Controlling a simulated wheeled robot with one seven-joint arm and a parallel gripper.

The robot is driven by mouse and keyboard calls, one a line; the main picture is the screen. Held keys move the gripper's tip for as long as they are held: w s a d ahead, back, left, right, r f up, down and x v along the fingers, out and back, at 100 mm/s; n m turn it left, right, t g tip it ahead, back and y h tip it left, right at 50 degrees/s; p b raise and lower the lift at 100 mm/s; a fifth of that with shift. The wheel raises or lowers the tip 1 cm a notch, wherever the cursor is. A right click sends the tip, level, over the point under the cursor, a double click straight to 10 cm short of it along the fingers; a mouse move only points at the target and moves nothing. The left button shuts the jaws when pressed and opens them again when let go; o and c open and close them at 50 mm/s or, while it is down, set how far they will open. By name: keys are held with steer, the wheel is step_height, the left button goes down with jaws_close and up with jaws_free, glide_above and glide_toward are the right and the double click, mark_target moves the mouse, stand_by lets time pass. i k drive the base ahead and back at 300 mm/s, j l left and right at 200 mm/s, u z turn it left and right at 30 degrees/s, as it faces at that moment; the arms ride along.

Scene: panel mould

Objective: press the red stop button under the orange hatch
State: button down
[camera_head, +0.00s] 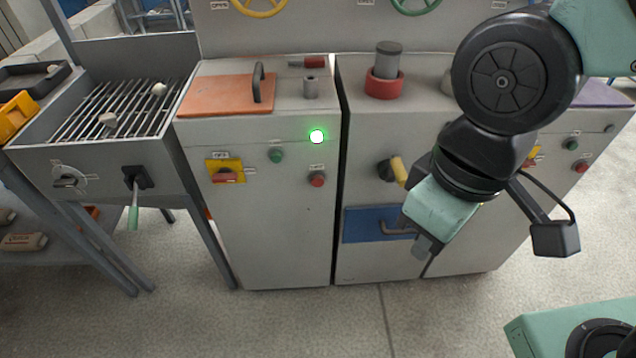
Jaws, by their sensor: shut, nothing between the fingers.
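The orange hatch (226,96) lies flat and closed on top of the left cabinet, with a dark upright handle (258,83) near its right edge. Whatever is beneath the hatch is hidden. A red button (317,179) sits on the same cabinet's front face, below and right of the hatch. A green button (276,156) and a lit green lamp (317,136) are on that face too. My gripper (426,247) is shut and empty, pointing down in front of the middle cabinet, well right of the hatch and red button.
A yellow-backed switch (225,170) is left of the buttons. The middle cabinet has a yellow-handled lever (398,171), a blue panel (370,225) and a red-collared cylinder (385,84) on top. A grated bench (110,112) stands at left. The floor in front is clear.

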mark_target(317, 180)
steer(key=j+z, duration=0.55)
steer(key=z, duration=0.15)
steer(key=j+z, duration=0.35)
steer(key=k+l, duration=0.05)
steer(key=l, duration=0.05)
